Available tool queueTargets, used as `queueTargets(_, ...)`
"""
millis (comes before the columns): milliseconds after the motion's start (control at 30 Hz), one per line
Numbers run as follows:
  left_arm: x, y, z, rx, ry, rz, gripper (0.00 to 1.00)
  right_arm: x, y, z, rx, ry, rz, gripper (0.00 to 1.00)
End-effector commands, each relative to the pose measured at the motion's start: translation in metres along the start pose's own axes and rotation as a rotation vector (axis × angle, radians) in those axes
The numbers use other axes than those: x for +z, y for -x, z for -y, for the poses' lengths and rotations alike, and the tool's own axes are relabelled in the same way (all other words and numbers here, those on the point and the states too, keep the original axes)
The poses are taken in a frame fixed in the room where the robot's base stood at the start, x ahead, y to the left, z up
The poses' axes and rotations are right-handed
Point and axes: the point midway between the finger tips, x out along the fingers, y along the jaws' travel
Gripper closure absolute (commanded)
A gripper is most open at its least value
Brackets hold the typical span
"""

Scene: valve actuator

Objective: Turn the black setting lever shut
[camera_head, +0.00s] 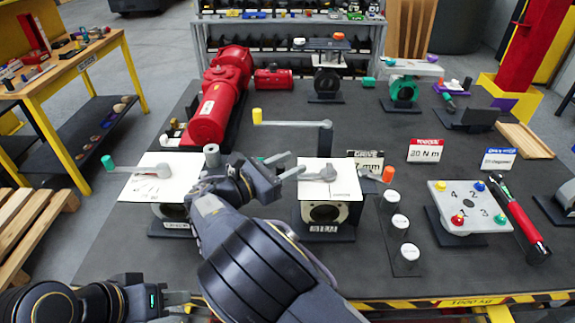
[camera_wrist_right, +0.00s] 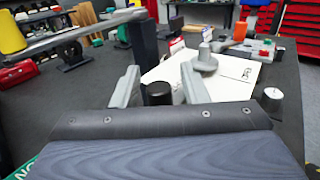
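A short black cylinder (camera_wrist_right: 157,93) stands between the fingers of my right gripper (camera_wrist_right: 162,72) in the wrist view, with a gap on its right side. It looks like a lever knob, but its arm is hidden. In the head view the right gripper (camera_head: 283,164) is open at the left edge of the right white-topped valve box (camera_head: 342,190). A grey lever hub (camera_head: 328,173) sits on that box, and an orange knob (camera_head: 388,174) shows to its right. My left gripper (camera_head: 180,304) is low at the left, fingers slightly apart, holding nothing visible.
A left valve box (camera_head: 150,188) carries a grey lever with a teal knob (camera_head: 108,162). Behind my right gripper, a yellow-knobbed lever (camera_head: 290,124) reaches to a black post (camera_head: 325,140). White-capped cylinders (camera_head: 397,222) and a numbered plate (camera_head: 470,207) stand to the right.

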Motion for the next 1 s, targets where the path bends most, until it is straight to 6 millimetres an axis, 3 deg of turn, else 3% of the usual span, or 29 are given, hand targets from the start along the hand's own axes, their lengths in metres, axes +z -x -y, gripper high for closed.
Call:
queueTargets(333,0.001,-0.002,0.001,0.000,0.000,0.000,0.64,-0.001,0.005,0.000,0.001,-0.001,0.000,0.59)
queueTargets(733,0.007,-0.014,0.006,0.000,0.000,0.000,0.64,-0.002,0.067,-0.001,0.002,-0.001,0.000,0.59)
queueTargets(1000,0.007,-0.015,0.007,0.000,0.000,0.000,0.64,0.000,0.079,0.000,-0.001,0.000,-0.001,0.59)
